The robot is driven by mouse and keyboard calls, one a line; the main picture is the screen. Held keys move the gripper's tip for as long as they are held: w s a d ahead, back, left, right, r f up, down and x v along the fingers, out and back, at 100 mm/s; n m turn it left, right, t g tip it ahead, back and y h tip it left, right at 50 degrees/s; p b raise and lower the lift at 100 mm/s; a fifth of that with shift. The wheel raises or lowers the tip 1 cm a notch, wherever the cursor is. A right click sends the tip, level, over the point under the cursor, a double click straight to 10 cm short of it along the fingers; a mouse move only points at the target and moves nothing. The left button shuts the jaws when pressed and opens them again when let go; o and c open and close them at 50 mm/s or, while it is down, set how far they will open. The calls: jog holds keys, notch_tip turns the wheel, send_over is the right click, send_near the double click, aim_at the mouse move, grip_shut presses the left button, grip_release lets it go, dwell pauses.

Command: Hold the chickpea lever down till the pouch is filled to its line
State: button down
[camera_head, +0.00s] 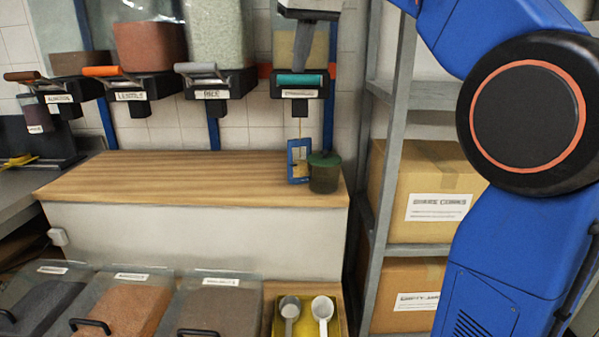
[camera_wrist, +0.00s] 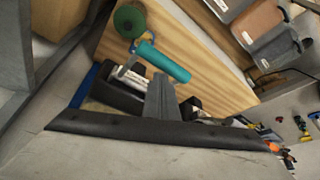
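The chickpea dispenser (camera_head: 299,92) hangs at the right end of the row, with a teal lever (camera_head: 298,79) on its front. The lever also shows in the wrist view (camera_wrist: 163,61). My gripper (camera_head: 298,70) points down from above, its fingers together and empty, the tips at the lever and apparently pressing on it. In the wrist view the fingers (camera_wrist: 157,80) end beside the lever. A thin tan stream falls from the spout. Below it a blue-edged pouch (camera_head: 291,170) stands upright on the wooden counter. Tan contents show in its window; its fill line is too small to tell.
A green-lidded jar (camera_head: 324,177) stands right beside the pouch. Other dispensers, including rice (camera_head: 212,85), hang to the left. The counter (camera_head: 170,178) is otherwise clear. Shelving with cardboard boxes (camera_head: 428,180) stands right. A yellow tray (camera_head: 276,325) with scoops and lidded bins lie below.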

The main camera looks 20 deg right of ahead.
notch_tip(320, 180, up, 7)
jog(key=shift+f, duration=0.15)
dwell(0.4)
dwell(0.9)
